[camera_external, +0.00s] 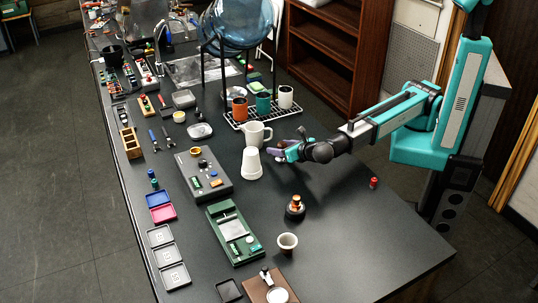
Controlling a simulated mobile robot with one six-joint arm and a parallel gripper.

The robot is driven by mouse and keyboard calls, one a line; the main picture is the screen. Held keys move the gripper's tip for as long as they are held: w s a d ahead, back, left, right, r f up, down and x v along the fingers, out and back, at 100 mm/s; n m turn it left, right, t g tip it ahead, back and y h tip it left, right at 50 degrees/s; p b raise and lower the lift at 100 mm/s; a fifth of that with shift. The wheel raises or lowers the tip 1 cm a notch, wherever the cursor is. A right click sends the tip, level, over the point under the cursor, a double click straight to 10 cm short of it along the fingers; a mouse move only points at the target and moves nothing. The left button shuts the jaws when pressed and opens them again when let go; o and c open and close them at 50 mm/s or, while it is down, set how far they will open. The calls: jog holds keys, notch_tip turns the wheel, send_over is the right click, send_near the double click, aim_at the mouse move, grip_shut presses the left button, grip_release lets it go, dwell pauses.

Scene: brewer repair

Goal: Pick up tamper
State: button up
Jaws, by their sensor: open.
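What looks like the tamper (295,208) stands upright on the dark counter, right of the green device. It has a dark round base and a copper-orange top. My gripper (275,151) is above the counter, farther back and slightly left of the tamper, clearly apart from it. Its jaws are open and point left, close to a white tapered cup (252,164). Whether the jaws touch the cup cannot be told. Nothing shows between the fingers.
A white pitcher (256,134) stands behind the white cup. A small cup (288,243) is in front of the tamper. A green device (235,232) and a grey box (204,174) lie to the left. A small red item (374,183) sits right. The counter's right front is clear.

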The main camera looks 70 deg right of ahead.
jog(key=shift+x, duration=1.45)
jog(key=shift+r, duration=0.1)
grip_shut()
